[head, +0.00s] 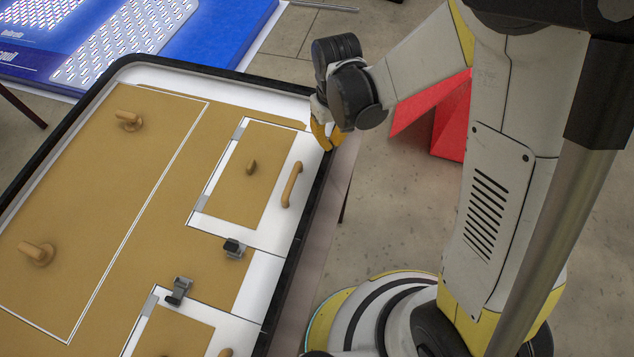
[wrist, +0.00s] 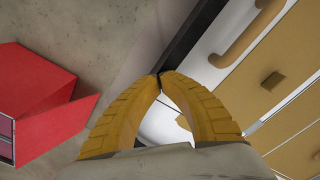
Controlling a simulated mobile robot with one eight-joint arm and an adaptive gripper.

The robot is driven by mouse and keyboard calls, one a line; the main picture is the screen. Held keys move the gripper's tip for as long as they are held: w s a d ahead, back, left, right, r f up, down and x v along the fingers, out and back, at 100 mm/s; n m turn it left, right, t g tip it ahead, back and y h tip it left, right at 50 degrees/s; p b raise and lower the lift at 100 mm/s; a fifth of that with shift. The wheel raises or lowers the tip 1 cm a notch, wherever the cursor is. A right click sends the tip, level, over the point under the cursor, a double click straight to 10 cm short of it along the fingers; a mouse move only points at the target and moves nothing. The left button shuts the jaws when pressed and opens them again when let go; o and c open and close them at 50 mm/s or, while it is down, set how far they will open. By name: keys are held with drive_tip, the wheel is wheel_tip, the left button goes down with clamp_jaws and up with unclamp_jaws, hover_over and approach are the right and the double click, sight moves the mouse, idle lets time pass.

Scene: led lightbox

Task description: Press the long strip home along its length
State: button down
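A large lightbox panel (head: 120,215) with tan and white faces lies at the left of the head view. A long black strip (head: 293,255) runs along its right edge. It also shows as a dark diagonal band in the wrist view (wrist: 195,30). I cannot tell whether it is fully seated. My gripper (head: 326,143) is at the far right corner of the panel, over or beside this edge. In the wrist view my yellow fingers (wrist: 160,75) meet at their tips with nothing seen between them. The tips overlap the black strip; contact is unclear.
A tan handle (head: 291,185), knobs and two dark latches (head: 178,291) stand up from the panel. A red box-like object (head: 452,125) is on the floor behind my arm. A blue display panel (head: 150,45) lies at the back left. Bare floor is right of the panel.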

drive_tip(key=shift+r+p, duration=0.6)
drive_tip(key=shift+r, duration=0.6)
drive_tip(key=shift+r, duration=0.1)
drive_tip(key=shift+r+p, duration=1.35)
drive_tip(key=shift+r, duration=0.55)
